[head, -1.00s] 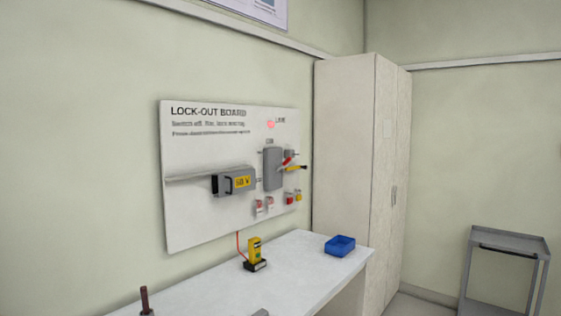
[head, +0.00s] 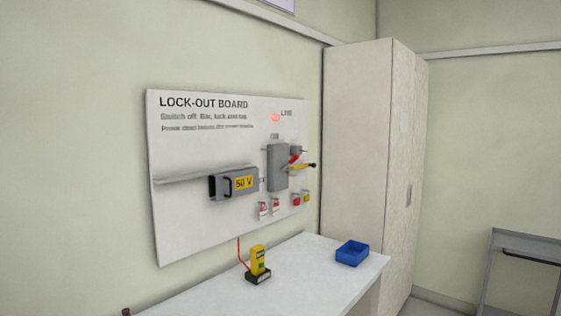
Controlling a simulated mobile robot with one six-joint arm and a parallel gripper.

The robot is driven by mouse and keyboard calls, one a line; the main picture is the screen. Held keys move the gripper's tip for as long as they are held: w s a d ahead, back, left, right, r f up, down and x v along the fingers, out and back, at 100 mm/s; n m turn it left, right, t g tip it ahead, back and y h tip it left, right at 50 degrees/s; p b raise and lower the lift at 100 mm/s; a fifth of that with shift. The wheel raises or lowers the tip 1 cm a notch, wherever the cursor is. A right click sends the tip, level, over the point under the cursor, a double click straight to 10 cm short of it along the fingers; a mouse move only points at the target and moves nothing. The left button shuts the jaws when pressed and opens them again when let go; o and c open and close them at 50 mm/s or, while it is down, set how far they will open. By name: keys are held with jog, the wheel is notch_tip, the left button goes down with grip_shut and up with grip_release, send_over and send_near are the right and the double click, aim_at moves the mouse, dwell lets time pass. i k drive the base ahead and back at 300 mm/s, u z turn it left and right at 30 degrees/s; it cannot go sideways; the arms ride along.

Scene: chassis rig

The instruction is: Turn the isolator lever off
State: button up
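The isolator is a grey box (head: 278,167) on the right part of the white lock-out board (head: 200,225). A red lever (head: 294,159) shows at its right side, tilted up to the right. A yellow piece with a dark tip (head: 300,167) sticks out to the right just below it; I cannot tell whether it is part of the lever. A red lamp (head: 276,117) beside the word LIVE looks lit above the isolator. My gripper is not in view.
A grey box marked 50 V (head: 235,183) juts from the board. The bench (head: 310,270) below holds a yellow meter (head: 259,262) and blue tray (head: 352,253). A tall cabinet (head: 370,160) stands right, a grey trolley (head: 525,250) farther right.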

aim_at(292, 160)
jog(key=z, duration=1.8)
jog(key=i, duration=2.65)
jog(key=z, duration=0.3)
jog(key=k, duration=0.1)
jog(key=u, duration=3.6)
